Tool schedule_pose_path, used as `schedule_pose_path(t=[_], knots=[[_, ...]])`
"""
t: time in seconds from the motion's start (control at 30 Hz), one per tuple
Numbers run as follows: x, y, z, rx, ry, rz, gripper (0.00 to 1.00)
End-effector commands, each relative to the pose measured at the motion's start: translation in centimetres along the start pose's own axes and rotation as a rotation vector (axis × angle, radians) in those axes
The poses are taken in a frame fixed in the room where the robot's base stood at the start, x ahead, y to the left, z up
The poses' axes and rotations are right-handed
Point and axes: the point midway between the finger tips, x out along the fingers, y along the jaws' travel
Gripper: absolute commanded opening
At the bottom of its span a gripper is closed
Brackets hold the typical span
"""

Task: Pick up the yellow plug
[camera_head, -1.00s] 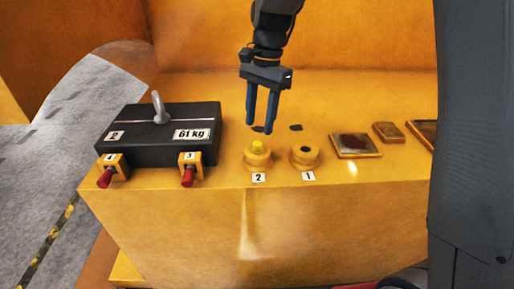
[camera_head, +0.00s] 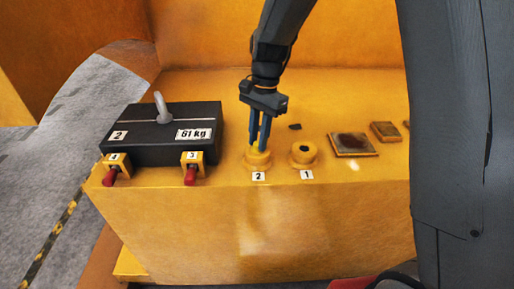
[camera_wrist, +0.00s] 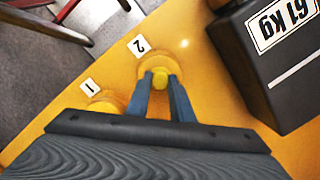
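The yellow plug (camera_wrist: 160,80) sits in the round yellow socket labelled 2 (camera_head: 257,162). In the head view the fingers hide most of the plug. My gripper (camera_head: 259,147) points down over this socket. In the wrist view its two blue fingers (camera_wrist: 160,84) stand one on each side of the plug, close against it. The gripper is shut on the plug, which still appears to be in the socket.
The socket labelled 1 (camera_head: 303,155) stands just to the right. A black 61 kg block (camera_head: 160,150) with a grey lever is close on the left, with red-tipped fittings (camera_head: 191,175) in front. Shallow trays (camera_head: 352,146) lie further right on the yellow ledge.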

Motion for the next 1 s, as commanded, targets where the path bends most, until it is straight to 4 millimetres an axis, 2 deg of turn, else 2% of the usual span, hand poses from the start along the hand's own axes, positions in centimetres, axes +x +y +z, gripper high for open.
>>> schedule_pose_path(t=[0.23,0.37,0.73,0.9,1.0], knots=[[-0.1,0.0,0.0,0.0,0.0,0.0,0.0],[-0.9,-0.1,0.1,-0.001,0.002,-0.004,0.0],[-7.5,-0.1,1.0,-0.002,0.003,-0.005,0.0],[-9.4,-0.1,1.4,-0.001,0.001,-0.003,0.0],[-9.8,-0.1,1.5,0.0,0.0,-0.001,0.0]])
